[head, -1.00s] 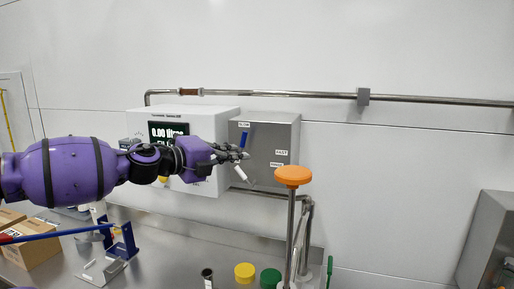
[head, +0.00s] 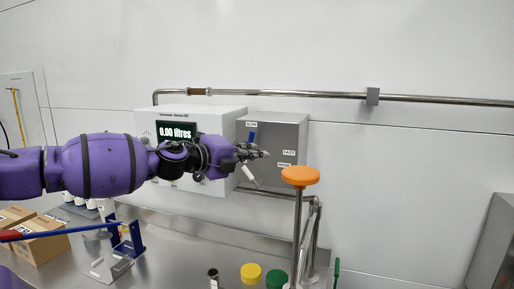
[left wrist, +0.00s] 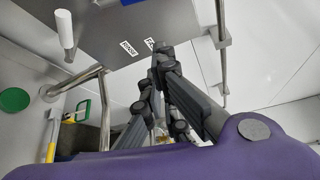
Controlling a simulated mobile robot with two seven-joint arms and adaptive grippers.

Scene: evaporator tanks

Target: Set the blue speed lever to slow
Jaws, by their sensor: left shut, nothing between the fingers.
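The blue speed lever (head: 251,139) is on the front of a grey steel box (head: 275,130). It points nearly straight up, just below the SLOW label (head: 251,125); the FAST label (head: 289,153) is to its right. Its lower part is hidden behind my left gripper (head: 266,154). The gripper is shut and empty, its fingertips across the box front, right of and below the blue lever's tip. I cannot tell whether it touches the lever. In the left wrist view the shut fingers (left wrist: 160,56) are near two labels, and only a sliver of blue shows at the top edge.
A white lever (head: 249,174) hangs below the blue one and shows in the left wrist view (left wrist: 64,28). An orange-topped post (head: 300,175) stands close to the right. A white display box (head: 175,130) reading 0.00 litres is behind my arm. Yellow (head: 250,272) and green caps stand below.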

